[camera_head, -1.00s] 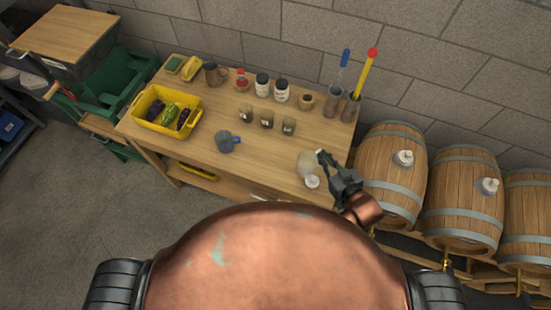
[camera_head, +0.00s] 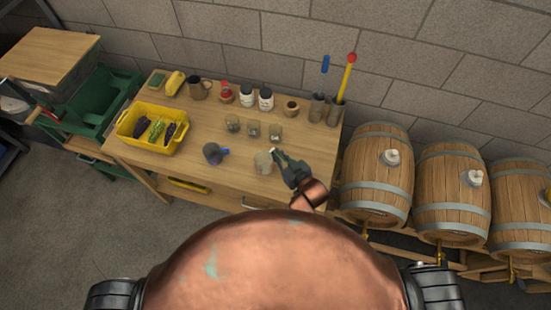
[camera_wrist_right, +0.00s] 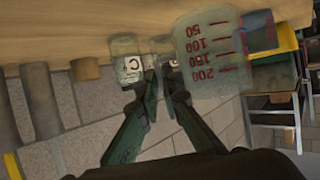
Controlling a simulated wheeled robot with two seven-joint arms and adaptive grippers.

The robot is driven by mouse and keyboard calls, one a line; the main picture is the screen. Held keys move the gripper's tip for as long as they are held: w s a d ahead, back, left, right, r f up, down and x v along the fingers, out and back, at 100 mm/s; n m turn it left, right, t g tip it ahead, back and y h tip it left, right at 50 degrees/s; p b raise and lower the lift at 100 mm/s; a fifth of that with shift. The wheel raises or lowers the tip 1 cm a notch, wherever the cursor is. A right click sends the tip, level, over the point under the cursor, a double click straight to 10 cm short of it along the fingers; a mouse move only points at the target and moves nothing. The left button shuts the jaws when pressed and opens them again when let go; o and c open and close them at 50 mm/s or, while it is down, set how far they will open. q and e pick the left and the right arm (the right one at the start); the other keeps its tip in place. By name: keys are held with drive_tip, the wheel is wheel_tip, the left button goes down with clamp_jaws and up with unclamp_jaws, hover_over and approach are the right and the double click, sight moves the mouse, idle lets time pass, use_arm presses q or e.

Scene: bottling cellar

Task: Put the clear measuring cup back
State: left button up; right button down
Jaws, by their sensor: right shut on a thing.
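The clear measuring cup (camera_head: 263,162) is near the right front part of the wooden table. In the right wrist view the cup (camera_wrist_right: 210,60) shows red marks from 50 to 200, is upright, and looks empty. My right gripper (camera_head: 278,158) is at its right side, shut on it, apparently at the handle side. The fingertips (camera_wrist_right: 160,75) partly overlap the cup's edge, so the exact grip is unclear. I cannot tell whether the cup touches the table. My left gripper is not in view.
Three small labelled glasses (camera_head: 253,131) stand behind the cup. Bottles, a yellow crate (camera_head: 172,145) and tall cylinders (camera_head: 317,107) line the table (camera_head: 200,180). Barrels (camera_head: 378,175) stand to the right.

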drive_tip(key=shift+w+a+f, duration=0.1)
drive_tip(key=shift+a+f, duration=0.1)
drive_tip(key=shift+f, duration=1.75)
drive_tip(key=c, duration=2.1)
unclamp_jaws()
drive_tip(key=v, duration=1.2)
drive_tip(key=shift+r, duration=0.1)
